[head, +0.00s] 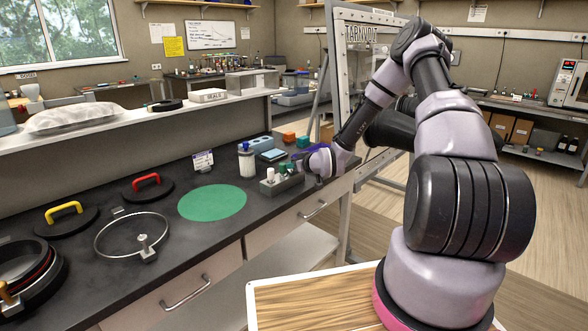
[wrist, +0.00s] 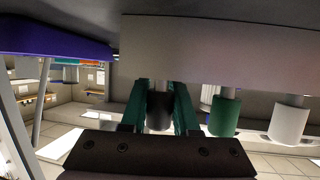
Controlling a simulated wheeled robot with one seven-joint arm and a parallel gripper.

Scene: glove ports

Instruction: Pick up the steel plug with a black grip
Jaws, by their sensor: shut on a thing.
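In the wrist view, a dark cylinder, the black grip of the steel plug (wrist: 158,110), sits between the green fingers of my gripper (wrist: 160,108). My gripper is shut on it. The grey rack (wrist: 215,45) fills the top of that view, close to the held grip. I cannot tell whether the plug's steel end is in the rack. In the head view, my gripper (head: 306,168) is at the right end of the rack (head: 281,186), and my wrist hides the plug there.
A green-grip plug (wrist: 224,115) and a white-grip plug (wrist: 290,122) stand in the rack beside my gripper. A white bottle (head: 247,161) and a blue block (head: 258,143) are behind it. A green disc (head: 212,203) lies flat on the dark counter, left of the rack.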

